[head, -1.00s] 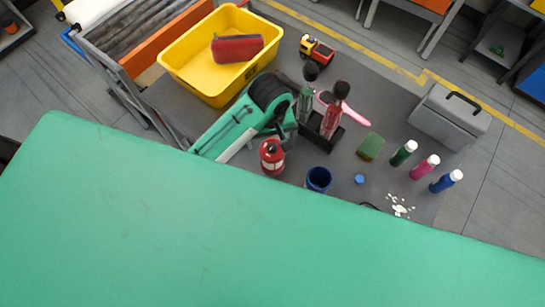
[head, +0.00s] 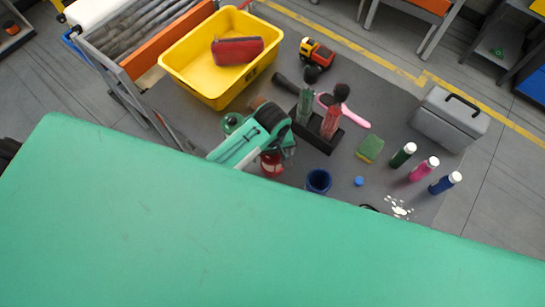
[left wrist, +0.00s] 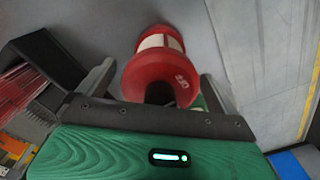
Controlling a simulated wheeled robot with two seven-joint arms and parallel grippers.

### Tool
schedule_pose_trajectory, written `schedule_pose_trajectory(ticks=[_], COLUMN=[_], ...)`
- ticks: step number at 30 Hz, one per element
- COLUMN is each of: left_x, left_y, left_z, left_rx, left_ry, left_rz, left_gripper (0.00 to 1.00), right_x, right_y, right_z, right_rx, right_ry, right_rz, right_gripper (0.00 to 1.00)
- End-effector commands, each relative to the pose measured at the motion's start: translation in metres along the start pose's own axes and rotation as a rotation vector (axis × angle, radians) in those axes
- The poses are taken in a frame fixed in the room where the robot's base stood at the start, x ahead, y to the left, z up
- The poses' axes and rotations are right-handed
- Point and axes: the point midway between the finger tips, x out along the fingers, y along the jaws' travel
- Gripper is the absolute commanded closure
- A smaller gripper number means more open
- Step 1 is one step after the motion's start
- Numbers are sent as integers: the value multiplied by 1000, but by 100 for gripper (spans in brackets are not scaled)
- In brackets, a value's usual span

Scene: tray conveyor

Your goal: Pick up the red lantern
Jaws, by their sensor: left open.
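The red lantern (head: 271,166) stands on the grey surface, partly hidden by my left arm and gripper in the head view. In the left wrist view the lantern (left wrist: 150,80), red with a pale middle band, lies between the two spread fingers. My left gripper (left wrist: 158,70) is open, with one finger on each side of the lantern and visible gaps to it. In the head view my left gripper (head: 287,148) is right over the lantern. My right gripper is in neither view.
A green roll (head: 232,122) is to the left, a yellow bin (head: 190,80) behind. A sponge (head: 370,149) and several bottles are further right.

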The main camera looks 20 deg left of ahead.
Motion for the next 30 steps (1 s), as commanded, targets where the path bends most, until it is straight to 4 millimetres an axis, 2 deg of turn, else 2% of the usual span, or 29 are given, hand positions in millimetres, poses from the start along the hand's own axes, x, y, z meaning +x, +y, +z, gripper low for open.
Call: schedule_pose_trajectory(ticks=[5, 16, 25, 30], left_x=[0, 0, -2, -14], left_y=[0, 0, 0, 1], left_z=[0, 0, 0, 0], left_rx=[0, 0, 0, 0], left_ry=[0, 0, 1, 2], left_rz=[0, 0, 1, 3], left_gripper=[5, 77, 77, 77], right_x=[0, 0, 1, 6], right_y=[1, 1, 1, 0], right_z=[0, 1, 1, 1], right_rx=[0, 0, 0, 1], right_ry=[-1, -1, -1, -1], right_rz=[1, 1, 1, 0], right_gripper=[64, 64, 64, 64])
